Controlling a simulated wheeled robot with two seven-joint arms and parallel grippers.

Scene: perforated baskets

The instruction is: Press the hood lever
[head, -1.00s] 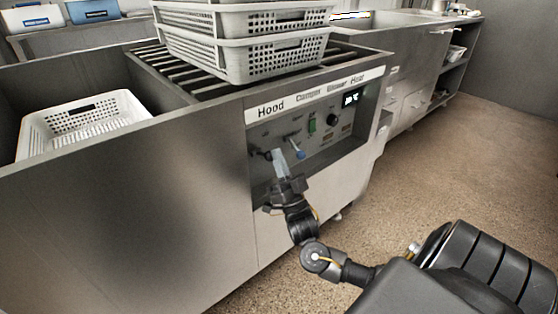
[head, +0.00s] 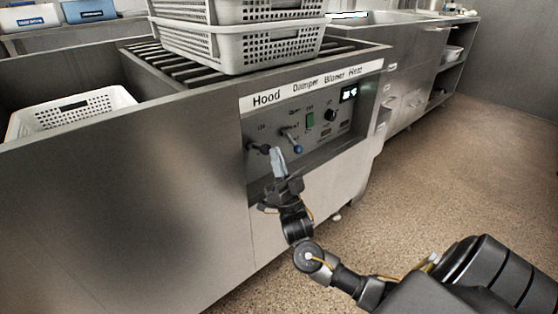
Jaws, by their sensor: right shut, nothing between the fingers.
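The hood lever (head: 258,147) is a dark lever on the recessed control panel (head: 327,140), under the word "Hood". A second lever with a blue tip (head: 297,148) sits to its right, under "Damper". My right gripper (head: 277,156) is shut and empty, its light fingertips pointing up at the panel. In the picture the fingertips are just right of and slightly below the hood lever. I cannot tell whether they touch it. My left gripper is not in view.
Stacked white perforated baskets (head: 245,48) stand on the slatted top above the panel. Another white basket (head: 40,118) sits in the basin at left. A green switch (head: 310,119) and a black knob (head: 330,115) are farther right on the panel. The floor (head: 440,170) at right is clear.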

